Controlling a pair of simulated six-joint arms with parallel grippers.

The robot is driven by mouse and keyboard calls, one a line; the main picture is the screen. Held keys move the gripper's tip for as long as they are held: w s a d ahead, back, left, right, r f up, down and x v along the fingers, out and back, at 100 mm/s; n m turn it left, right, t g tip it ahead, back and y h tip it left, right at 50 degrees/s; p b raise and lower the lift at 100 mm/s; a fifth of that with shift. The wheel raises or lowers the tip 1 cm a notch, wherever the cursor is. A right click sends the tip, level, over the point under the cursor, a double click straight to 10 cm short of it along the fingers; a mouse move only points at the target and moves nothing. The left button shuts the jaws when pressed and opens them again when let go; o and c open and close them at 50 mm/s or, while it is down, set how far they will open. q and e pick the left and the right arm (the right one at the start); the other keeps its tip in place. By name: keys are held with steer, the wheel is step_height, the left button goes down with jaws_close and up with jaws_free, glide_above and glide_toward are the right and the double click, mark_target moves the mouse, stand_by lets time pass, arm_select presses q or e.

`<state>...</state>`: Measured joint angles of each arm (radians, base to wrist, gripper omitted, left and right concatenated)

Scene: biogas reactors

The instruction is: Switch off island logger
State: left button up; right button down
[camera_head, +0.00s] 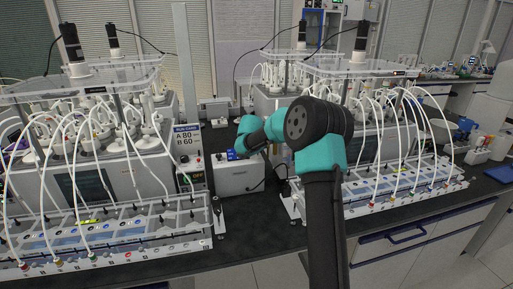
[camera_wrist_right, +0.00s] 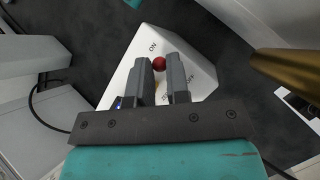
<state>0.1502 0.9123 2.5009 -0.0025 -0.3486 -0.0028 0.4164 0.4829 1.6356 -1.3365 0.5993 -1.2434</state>
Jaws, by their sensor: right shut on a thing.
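The island logger is taken to be the white box (camera_head: 238,178) on the dark bench between the two reactor rigs. In the right wrist view its white top face (camera_wrist_right: 190,62) carries the letters ON near a red ball-tipped switch (camera_wrist_right: 159,63). A second label is partly hidden behind the fingers. My right gripper (camera_wrist_right: 161,75) is over this top face, shut on the switch, with the red ball showing between and just beyond the fingertips. In the head view my right arm hides part of the box and its switch. My left gripper is in neither view.
A reactor rig (camera_head: 100,215) with tubes and a clear front tray stands on the left, and another (camera_head: 400,185) on the right. A small sign reading A 80, B 60 (camera_head: 187,138) stands left of the box. Some dark bench (camera_head: 255,228) is clear in front.

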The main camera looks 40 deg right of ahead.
steer(key=shift+s+r, duration=0.1)
steer(key=c, duration=1.1)
jaws_free()
steer(key=shift+r, duration=1.7)
steer(key=s+a+r, duration=0.1)
steer(key=s+a, duration=1)
steer(key=shift+s+a+r, duration=0.15)
steer(key=shift+a+r, duration=0.1)
